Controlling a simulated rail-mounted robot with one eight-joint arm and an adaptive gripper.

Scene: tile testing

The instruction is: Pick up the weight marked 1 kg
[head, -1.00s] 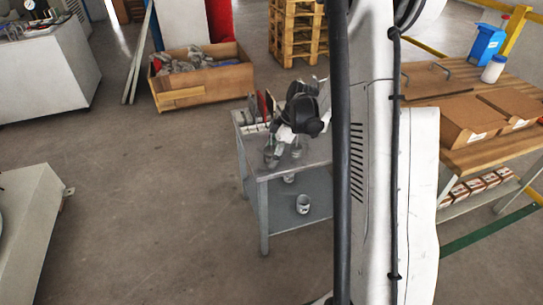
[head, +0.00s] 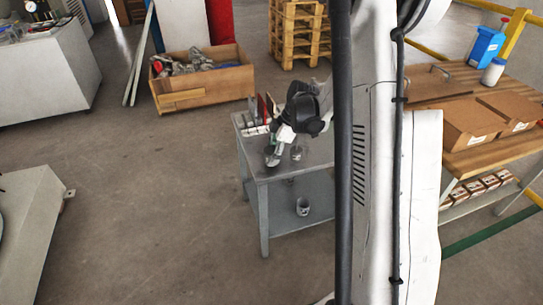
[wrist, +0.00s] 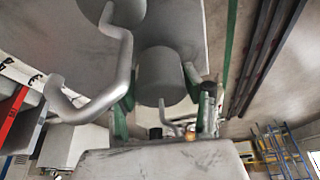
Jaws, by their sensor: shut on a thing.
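A grey cylindrical weight (wrist: 160,76) is in the middle of the wrist view, between the green-edged fingers of my gripper (wrist: 160,98). My gripper is shut on this weight. A second grey weight with a bent hook handle (wrist: 118,62) is close on the left in the wrist view. In the head view my gripper (head: 273,158) is low over the small grey table (head: 300,165), near its left side. A weight (head: 297,153) stands just right of it. No 1 kg marking is legible, and my wrist partly hides the tabletop.
Upright red and dark flat items (head: 265,108) stand at the table's back left. A small grey-white container (head: 302,207) is on its lower shelf. A wooden crate (head: 205,82) and pallets (head: 298,35) are behind. A workbench (head: 480,155) with boxes is on the right.

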